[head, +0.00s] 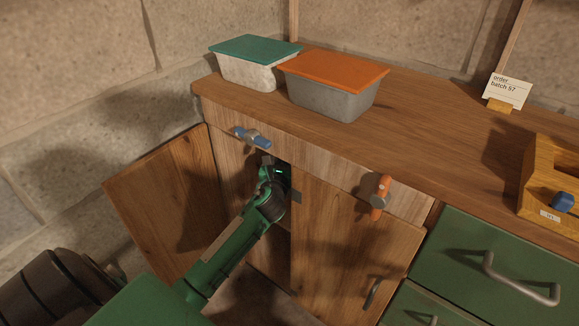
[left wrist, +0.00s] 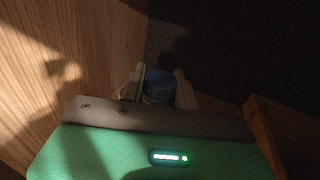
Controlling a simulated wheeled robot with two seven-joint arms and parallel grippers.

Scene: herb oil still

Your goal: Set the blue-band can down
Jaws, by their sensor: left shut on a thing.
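The blue-band can (left wrist: 159,86) shows in the left wrist view, with its dark blue upper part between the two fingers. My left gripper (left wrist: 158,90) is shut on it, inside the dim cupboard. In the head view my left arm reaches into the open left side of the cupboard, and the can and fingertips are hidden there. The can looks upright, but its base is hidden, so I cannot tell whether it touches the cupboard floor. My right gripper is in neither view.
The cupboard's left door (head: 165,205) stands open; the right door (head: 345,235) is shut. A blue latch (head: 252,138) and an orange latch (head: 380,196) are on the front. Two lidded tubs, teal-lidded (head: 245,72) and orange-lidded (head: 330,95), stand on top. Green drawers (head: 480,262) are at right.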

